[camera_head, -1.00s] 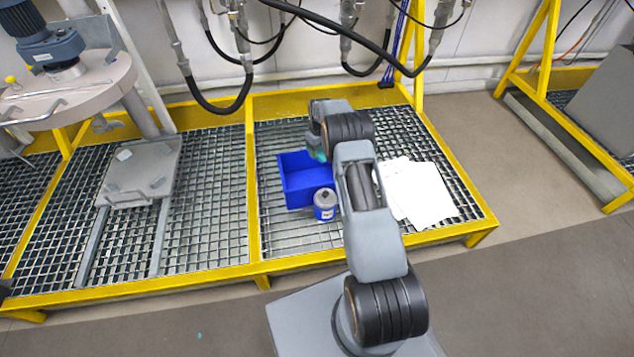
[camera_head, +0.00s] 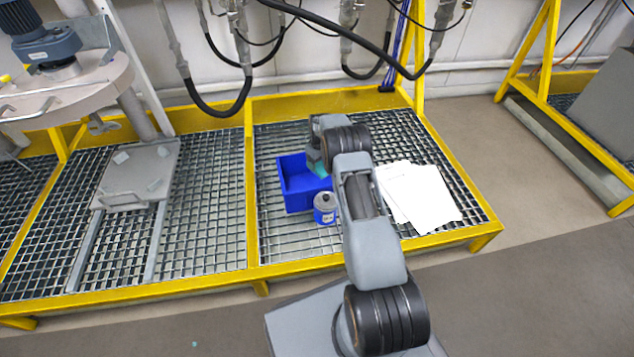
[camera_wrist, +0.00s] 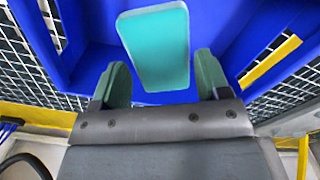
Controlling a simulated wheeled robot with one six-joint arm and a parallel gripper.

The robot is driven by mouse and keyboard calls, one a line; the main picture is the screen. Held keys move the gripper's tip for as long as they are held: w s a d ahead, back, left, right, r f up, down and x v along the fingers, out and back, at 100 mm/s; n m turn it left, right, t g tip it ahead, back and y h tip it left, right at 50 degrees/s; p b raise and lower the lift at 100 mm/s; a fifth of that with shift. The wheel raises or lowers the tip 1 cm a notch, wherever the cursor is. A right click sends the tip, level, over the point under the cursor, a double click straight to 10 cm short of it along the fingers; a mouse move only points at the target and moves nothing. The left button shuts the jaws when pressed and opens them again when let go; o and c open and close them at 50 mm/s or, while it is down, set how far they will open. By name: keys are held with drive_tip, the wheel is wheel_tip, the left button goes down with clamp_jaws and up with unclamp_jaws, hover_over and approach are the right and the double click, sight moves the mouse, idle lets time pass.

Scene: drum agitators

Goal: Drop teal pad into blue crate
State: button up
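The teal pad (camera_wrist: 155,46) shows in the wrist view against the blue inside of the crate, just beyond my fingertips. A gap shows between the pad and the left finger, and the fingers do not grip it. I cannot tell whether it rests on the crate floor or is in the air. In the head view a teal patch (camera_head: 318,170) shows below my gripper, at the crate's right side. The blue crate (camera_head: 304,198) stands on the grating, partly hidden by my arm. My gripper (camera_wrist: 160,78) is open, pointing down into the crate.
A grey and blue canister (camera_head: 325,209) stands close in front of the crate. White sheets (camera_head: 425,196) lie on the grating to the right. Hoses (camera_head: 235,100) hang behind.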

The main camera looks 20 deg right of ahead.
drive_tip(key=o, duration=0.4)
wheel_tip(320, 180, up, 14)
drive_tip(key=p, duration=0.5)
drive_tip(key=shift+f, duration=0.1)
idle(0.5)
